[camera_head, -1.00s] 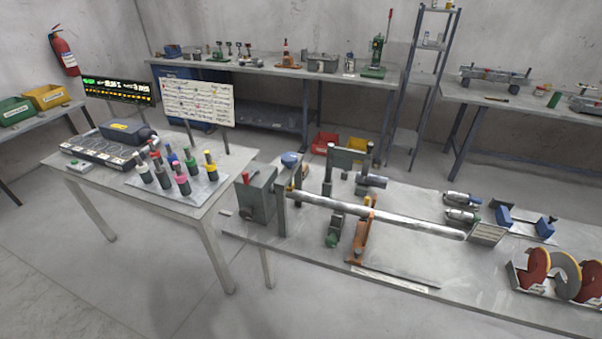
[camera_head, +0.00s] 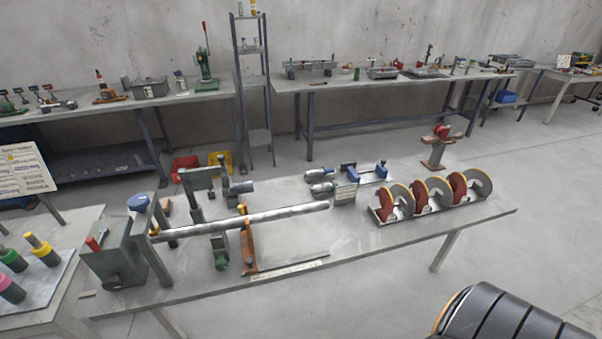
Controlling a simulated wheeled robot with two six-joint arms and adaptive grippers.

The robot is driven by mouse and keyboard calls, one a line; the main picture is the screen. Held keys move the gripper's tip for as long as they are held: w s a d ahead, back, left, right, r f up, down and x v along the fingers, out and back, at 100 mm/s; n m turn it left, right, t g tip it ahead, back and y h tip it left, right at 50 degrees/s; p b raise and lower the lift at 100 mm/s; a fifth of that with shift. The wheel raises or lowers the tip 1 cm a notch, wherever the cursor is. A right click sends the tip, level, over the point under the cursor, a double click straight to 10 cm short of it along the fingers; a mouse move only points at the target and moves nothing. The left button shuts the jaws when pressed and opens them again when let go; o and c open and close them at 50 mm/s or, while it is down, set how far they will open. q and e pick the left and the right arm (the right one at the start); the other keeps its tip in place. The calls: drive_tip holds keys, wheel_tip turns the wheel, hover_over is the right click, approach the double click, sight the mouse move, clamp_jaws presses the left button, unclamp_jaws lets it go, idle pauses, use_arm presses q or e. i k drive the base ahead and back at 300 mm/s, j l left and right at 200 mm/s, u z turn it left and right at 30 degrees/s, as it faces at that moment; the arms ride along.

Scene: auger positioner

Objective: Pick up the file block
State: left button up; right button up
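I cannot pick out the file block for certain in the head view. Small block-like things on the near workbench (camera_head: 400,232) include blue blocks (camera_head: 377,171) at its back and a small brown block (camera_head: 166,206) behind the grey box with a red lever. None is labelled legibly. Neither of my grippers is in view.
The near bench carries a long metal bar (camera_head: 265,219) on a fixture, an orange clamp (camera_head: 248,245), a grey box (camera_head: 118,255), two silver tools (camera_head: 320,178) and a rack of discs (camera_head: 420,195). Its front right surface is clear. A red-topped pedestal (camera_head: 435,150) stands behind.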

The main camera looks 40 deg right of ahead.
sight(167, 205)
drive_tip(key=u, duration=0.8)
drive_tip(key=i+u, duration=0.35)
drive_tip(key=i, duration=0.15)
drive_tip(key=i+l+u, duration=0.3)
drive_tip(key=i, duration=0.2)
drive_tip(key=j, duration=0.1)
